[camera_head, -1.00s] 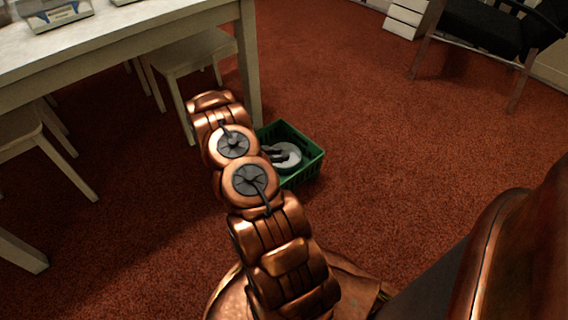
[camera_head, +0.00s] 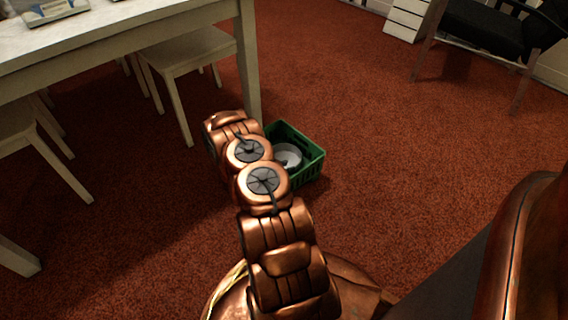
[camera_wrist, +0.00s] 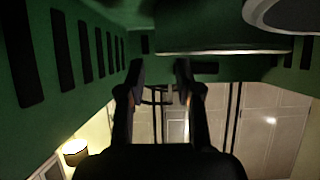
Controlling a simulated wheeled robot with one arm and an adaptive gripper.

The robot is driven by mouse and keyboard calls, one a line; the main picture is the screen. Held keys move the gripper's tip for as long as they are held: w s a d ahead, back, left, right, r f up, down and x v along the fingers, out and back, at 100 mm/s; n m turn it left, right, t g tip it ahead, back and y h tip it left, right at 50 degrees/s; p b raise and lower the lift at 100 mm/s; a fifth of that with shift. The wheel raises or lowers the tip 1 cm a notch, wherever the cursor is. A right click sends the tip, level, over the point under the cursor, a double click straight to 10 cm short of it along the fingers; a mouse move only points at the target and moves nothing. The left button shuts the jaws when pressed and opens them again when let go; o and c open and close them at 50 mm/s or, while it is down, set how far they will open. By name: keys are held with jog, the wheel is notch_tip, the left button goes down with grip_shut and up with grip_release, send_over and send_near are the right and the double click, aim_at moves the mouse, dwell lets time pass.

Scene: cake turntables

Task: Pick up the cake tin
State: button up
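A round grey tin (camera_head: 289,155), which looks like the cake tin, sits inside a green slotted crate (camera_head: 316,166) on the carpet. My arm covers the crate's left part in the head view. In the wrist view, a pale round rim (camera_wrist: 290,12) at the upper right may be the same tin. A dark, broad shape with a light lower edge (camera_wrist: 225,51) is also there; I cannot tell what it is. My gripper (camera_wrist: 160,72) has its two fingers apart with nothing visible between them, close to the crate wall (camera_wrist: 85,50). The gripper is hidden in the head view.
A white table (camera_head: 150,32) stands at the left, one leg just behind the crate. A white stool (camera_head: 185,52) is under it. A black chair (camera_head: 490,35) is at the upper right. The red carpet (camera_head: 400,140) right of the crate is clear.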

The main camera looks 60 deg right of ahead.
aim_at(292, 165)
jog(key=shift+b+x, duration=0.65)
jog(key=shift+x, duration=1.3)
grip_shut()
